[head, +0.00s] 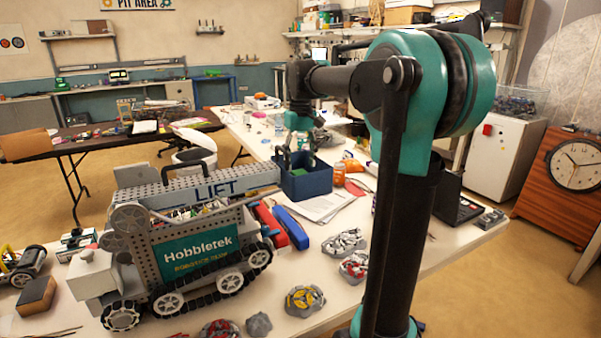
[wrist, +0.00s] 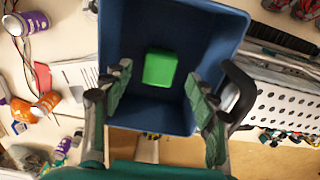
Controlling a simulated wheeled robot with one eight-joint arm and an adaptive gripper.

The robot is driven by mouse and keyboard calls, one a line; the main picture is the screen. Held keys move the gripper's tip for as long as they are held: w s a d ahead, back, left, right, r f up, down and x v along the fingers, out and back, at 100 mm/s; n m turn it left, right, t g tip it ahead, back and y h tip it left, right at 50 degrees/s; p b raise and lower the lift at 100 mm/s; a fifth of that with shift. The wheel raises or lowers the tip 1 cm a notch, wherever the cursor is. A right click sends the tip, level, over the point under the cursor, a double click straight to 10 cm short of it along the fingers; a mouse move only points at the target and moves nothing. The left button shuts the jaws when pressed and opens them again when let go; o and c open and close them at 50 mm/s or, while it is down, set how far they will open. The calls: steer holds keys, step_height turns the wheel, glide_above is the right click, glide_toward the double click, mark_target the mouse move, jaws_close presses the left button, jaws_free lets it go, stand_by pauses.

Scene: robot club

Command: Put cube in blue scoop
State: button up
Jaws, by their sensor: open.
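In the head view my gripper (head: 298,143) hangs just over the scoop.
A grey Hobbletek toy vehicle (head: 195,245) with a lift beam stands left of the scoop, close to it. An orange jar (head: 339,174) and papers (head: 322,207) lie to the right. Blue and red long objects (head: 291,228) lie in front. Several small parts are scattered on the table.

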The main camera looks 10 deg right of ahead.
mark_target(301, 173)
step_height(301, 173, up, 8)
steer(key=shift+f, duration=0.2)
stand_by(1.5)
